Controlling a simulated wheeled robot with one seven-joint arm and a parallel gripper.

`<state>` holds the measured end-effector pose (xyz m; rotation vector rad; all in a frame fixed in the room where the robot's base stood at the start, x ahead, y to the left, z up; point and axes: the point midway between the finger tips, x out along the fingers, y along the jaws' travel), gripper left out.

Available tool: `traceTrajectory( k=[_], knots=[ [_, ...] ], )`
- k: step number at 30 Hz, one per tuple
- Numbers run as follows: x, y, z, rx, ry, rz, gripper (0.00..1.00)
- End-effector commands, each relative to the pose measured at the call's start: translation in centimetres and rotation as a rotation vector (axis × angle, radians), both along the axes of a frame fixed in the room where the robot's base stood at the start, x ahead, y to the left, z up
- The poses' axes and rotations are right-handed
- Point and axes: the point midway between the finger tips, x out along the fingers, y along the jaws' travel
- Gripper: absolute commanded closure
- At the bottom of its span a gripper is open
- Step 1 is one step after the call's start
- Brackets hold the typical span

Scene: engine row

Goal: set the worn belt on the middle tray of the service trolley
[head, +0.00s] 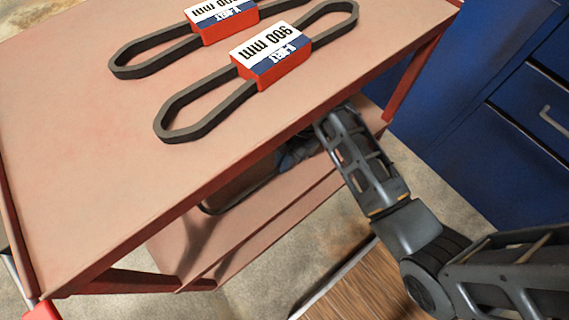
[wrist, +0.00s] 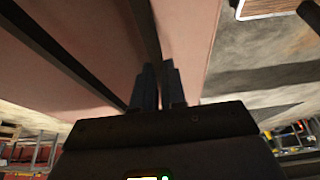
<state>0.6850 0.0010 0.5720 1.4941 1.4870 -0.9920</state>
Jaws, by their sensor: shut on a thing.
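The service trolley (head: 90,100) is reddish, and its top tray fills much of the head view. Under it, the middle tray (head: 262,215) shows in part. My gripper (head: 288,160) reaches in beneath the top tray's edge, partly in shadow. It is shut on the worn belt (head: 238,203), a thin dark loop that hangs over the middle tray and is partly hidden by the top tray. In the wrist view, the belt (wrist: 146,38) runs as a dark strip from between my fingers (wrist: 159,85). I cannot tell whether the belt touches the tray.
Two new belts in red, white and blue sleeves, a nearer one (head: 268,62) and a farther one (head: 220,20), lie on the top tray. A red trolley post (head: 411,75) stands right of my arm. Blue drawer cabinets (head: 500,130) stand at the right.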

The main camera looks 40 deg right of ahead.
Motion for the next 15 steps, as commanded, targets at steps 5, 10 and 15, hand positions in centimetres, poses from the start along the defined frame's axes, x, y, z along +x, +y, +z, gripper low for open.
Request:
traceTrajectory(
  k=[5, 10, 15],
  knots=[
    [-0.1, 0.0, -2.3, 0.000, 0.003, -0.001, 1.00],
    [0.0, -0.1, -3.4, -0.001, 0.000, 0.000, 1.00],
    [0.0, -0.1, -3.3, -0.001, 0.000, 0.000, 1.00]
  ],
)
